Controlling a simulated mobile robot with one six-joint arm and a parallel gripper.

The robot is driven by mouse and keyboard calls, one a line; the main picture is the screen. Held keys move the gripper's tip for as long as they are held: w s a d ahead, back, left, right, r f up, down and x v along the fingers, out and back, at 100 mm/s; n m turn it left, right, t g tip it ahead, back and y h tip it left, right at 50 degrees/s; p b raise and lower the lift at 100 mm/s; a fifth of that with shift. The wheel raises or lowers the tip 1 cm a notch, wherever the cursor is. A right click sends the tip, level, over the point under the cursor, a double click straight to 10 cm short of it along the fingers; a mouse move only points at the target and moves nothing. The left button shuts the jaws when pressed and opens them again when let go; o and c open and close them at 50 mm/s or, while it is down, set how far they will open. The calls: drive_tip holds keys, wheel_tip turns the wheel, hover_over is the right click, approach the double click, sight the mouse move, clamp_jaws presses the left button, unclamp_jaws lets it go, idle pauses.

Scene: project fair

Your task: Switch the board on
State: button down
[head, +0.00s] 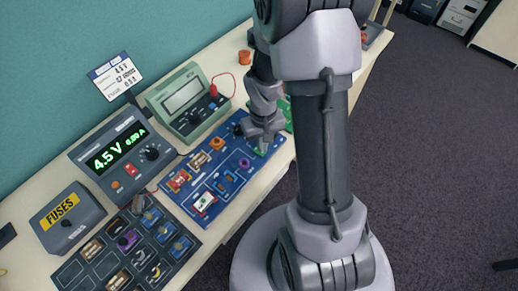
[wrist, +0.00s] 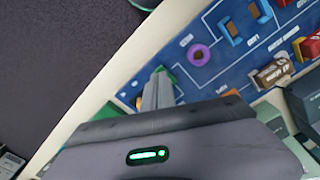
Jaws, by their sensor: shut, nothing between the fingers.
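The blue circuit board (head: 228,178) lies on the table, with several coloured parts on it, among them a purple ring (head: 244,163) and a white-and-red part (head: 204,201). In the wrist view the board (wrist: 215,75) fills the upper right, with the purple ring (wrist: 199,55) in sight. My gripper (head: 262,148) is shut and empty, low over the board's right end. A small green part (head: 261,153) shows right at its fingertips. In the wrist view my fingers (wrist: 158,90) partly cover green there; I cannot tell if they touch it.
A power supply (head: 82,155) reading 4.5 V stands left of the board. A green meter (head: 180,123) stands behind it. A fuse box (head: 47,228) and dark parts tray (head: 85,277) are at front left. The table edge runs close along the board's near side.

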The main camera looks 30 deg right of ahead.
drive_tip(key=shift+f+b, duration=0.85)
drive_tip(key=shift+f, duration=0.05)
idle(0.4)
wheel_tip(320, 180, up, 7)
drive_tip(key=p, duration=0.5)
idle(0.4)
drive_tip(key=s+a+r+m+t+b, duration=0.1)
drive_tip(key=s+a+r+t+b, duration=0.15)
drive_tip(key=a+r+b, duration=0.6)
drive_tip(key=s+a+r+m+t+y+b, duration=0.1)
drive_tip(key=s+a+r+t+y+b, duration=0.1)
drive_tip(key=s+a+r, duration=0.3)
drive_tip(key=s+a+t, duration=0.1)
drive_tip(key=s, duration=0.2)
drive_tip(key=shift+s+r+b, duration=0.3)
drive_tip(key=shift+s+b, duration=0.05)
drive_tip(key=shift+s, duration=0.05)
